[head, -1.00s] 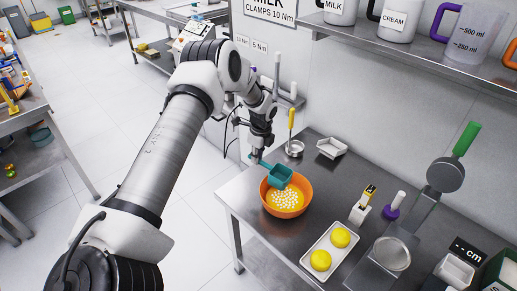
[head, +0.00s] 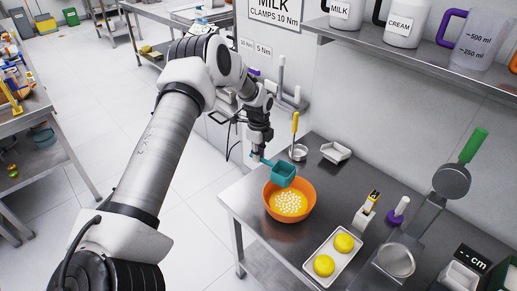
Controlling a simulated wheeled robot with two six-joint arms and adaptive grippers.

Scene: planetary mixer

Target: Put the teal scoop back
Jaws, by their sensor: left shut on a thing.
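The teal scoop (head: 282,175) is over the back rim of an orange bowl (head: 300,210), its handle pointing up and left. The bowl holds small white pieces on a yellow bottom. My left gripper (head: 256,156) is shut on the scoop's handle, just left of and behind the bowl. I cannot tell whether the scoop touches the bowl rim. My right gripper is not in view.
A small metal cup with a yellow handle (head: 296,124) and a white dish (head: 336,152) stand behind. A shelf (head: 430,50) with jugs overhangs the back right.

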